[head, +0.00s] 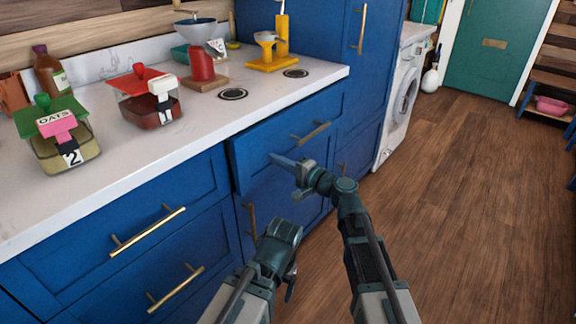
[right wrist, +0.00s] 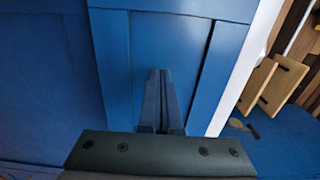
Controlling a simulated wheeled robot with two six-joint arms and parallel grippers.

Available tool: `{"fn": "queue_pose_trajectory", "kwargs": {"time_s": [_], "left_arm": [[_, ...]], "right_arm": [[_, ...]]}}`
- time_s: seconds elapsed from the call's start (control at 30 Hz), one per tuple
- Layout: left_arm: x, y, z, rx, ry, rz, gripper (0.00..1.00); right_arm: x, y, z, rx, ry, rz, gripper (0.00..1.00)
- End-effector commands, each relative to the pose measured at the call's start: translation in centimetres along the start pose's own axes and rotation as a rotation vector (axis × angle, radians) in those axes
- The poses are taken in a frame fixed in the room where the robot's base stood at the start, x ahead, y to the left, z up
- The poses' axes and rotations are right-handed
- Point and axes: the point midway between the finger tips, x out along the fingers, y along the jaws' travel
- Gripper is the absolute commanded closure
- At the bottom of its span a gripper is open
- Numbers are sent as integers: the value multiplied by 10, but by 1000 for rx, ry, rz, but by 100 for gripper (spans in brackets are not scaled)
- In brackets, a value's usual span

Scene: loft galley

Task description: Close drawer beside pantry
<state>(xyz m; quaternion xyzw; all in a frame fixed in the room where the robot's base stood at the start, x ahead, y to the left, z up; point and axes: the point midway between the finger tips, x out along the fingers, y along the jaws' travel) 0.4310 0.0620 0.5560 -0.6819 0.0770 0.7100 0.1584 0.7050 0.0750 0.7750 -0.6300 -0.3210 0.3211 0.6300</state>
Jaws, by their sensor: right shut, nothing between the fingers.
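The blue drawer (head: 262,142) beside the tall blue pantry cabinet (head: 325,55) stands slightly out from the counter front. Its brass handle (head: 311,133) is near its right end. My right gripper (head: 272,156) is shut and empty, with its fingertips at the drawer's front, left of the handle. In the right wrist view, the shut fingers (right wrist: 160,72) point at the blue panel (right wrist: 145,40); whether they touch it I cannot tell. My left gripper (head: 290,287) hangs low in front of the lower cabinets, and its fingers are too unclear to judge.
The white counter (head: 200,140) holds numbered dispensers (head: 150,98), a brown bottle (head: 50,72), a red container (head: 201,64) and a yellow stand (head: 272,62). Other blue drawers (head: 95,225) are at the left. A washing machine (head: 402,95) stands beyond the pantry. The wooden floor (head: 470,190) at right is clear.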

Motion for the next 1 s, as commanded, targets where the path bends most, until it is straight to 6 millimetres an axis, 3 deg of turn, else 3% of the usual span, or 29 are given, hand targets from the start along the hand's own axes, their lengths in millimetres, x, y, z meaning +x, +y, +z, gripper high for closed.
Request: {"fn": "queue_pose_trajectory", "kwargs": {"time_s": [0.53, 0.83, 1.0], "left_arm": [[0, 0, 0, 0, 0, 0, 21], [0, 0, 0, 0, 0, 0, 21], [0, 0, 0, 0, 0, 0, 21]], "right_arm": [[10, 0, 0, 0, 0, 0, 100], [53, 0, -1, 0, -2, 0, 100], [57, 0, 0, 1, 1, -1, 100]]}}
